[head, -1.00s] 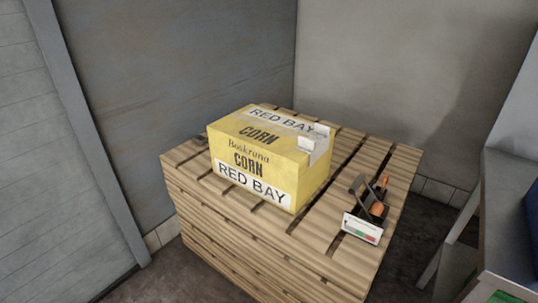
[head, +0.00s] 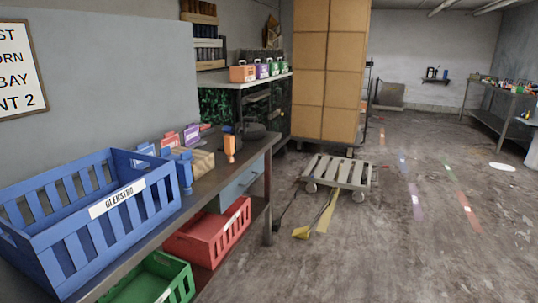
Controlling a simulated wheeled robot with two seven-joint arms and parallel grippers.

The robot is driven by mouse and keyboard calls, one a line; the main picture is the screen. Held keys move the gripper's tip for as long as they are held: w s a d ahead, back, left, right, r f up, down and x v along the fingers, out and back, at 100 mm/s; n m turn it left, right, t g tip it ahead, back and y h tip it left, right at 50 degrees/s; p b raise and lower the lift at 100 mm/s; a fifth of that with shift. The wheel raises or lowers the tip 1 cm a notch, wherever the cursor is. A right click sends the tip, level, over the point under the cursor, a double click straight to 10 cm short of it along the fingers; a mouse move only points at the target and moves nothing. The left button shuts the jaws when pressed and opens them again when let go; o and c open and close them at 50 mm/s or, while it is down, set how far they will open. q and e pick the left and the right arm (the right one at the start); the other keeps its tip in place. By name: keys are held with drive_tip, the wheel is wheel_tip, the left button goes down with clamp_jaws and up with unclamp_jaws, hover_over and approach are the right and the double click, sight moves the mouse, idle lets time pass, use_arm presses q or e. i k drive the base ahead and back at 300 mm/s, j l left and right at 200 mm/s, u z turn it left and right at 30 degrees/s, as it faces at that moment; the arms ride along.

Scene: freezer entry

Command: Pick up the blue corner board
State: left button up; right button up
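No piece that I can name for certain as the blue corner board shows in the head view. Blue things in sight are a small upright blue piece (head: 184,171) on the bench behind the crate, and a blue tag-like item (head: 145,151) beside it, partly hidden by the crate. A long flat yellow strip (head: 326,212) lies on the floor by a low slatted cart. Neither of my grippers is in view.
A blue crate (head: 110,208) labelled GLENSTRO stands on the bench (head: 205,190). Red (head: 210,240) and green (head: 152,280) crates sit below. A slatted cart (head: 338,172) stands before tall stacked cartons (head: 331,70). The floor (head: 430,245) at right is mostly clear.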

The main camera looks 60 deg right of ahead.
sight(166, 152)
drive_tip(key=z, duration=1.3)
